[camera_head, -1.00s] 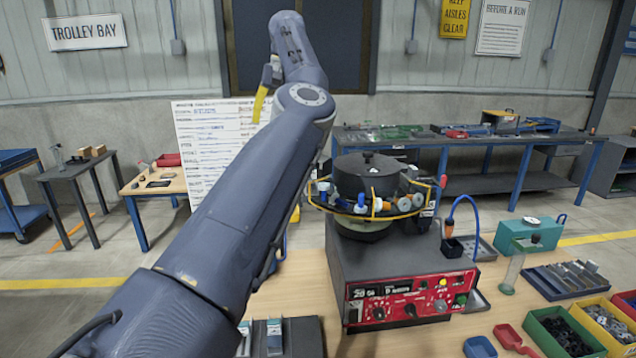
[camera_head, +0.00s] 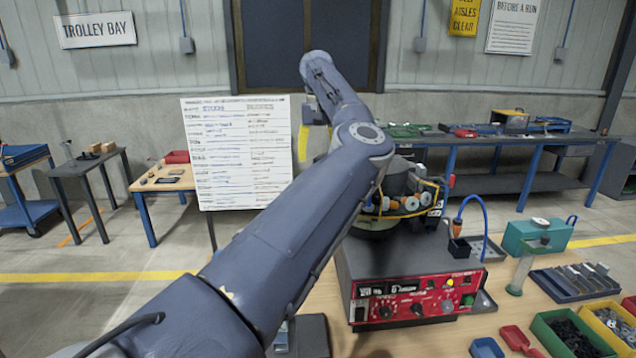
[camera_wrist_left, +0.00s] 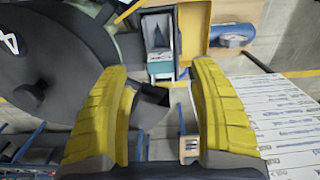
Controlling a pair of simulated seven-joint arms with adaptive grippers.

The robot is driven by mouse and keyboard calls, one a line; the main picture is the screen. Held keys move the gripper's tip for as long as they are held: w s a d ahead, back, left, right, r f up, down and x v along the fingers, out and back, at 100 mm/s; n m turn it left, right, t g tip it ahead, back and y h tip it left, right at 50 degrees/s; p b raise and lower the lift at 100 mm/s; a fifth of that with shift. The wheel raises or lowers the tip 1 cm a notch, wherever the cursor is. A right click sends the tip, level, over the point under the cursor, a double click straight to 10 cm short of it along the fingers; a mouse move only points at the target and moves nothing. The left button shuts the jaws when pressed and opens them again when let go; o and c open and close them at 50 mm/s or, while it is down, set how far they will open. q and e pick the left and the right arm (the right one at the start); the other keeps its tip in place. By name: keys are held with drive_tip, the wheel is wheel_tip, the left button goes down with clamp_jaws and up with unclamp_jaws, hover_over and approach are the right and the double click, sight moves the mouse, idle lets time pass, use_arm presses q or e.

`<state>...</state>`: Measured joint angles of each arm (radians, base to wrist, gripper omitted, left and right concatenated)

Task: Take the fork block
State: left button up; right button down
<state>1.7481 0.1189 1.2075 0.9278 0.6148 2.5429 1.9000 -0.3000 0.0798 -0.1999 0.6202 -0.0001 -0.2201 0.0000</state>
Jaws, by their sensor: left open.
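I cannot tell for certain which thing is the fork block. In the left wrist view a teal-and-grey piece (camera_wrist_left: 161,60) sits beyond the fingertips in a grey and yellow surround. A dark, open-ended box-like part (camera_wrist_left: 152,104) shows between the fingers, next to the big dark round bowl (camera_wrist_left: 45,60). My left gripper (camera_wrist_left: 160,73) is open, with its two yellow fingers apart and nothing visibly clamped. My right gripper is not in view.
The feeder's red control panel (camera_head: 425,295) faces front. To its right are a teal box (camera_head: 530,237), a slotted dark tray (camera_head: 575,281) and a green parts bin (camera_head: 565,333).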

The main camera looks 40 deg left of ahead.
use_arm(q)
drive_tip(key=shift+f, duration=3.65)
clamp_jaws()
drive_tip(key=shift+r, duration=0.15)
wheel_tip(320, 180, up, 20)
drive_tip(key=shift+f, duration=0.25)
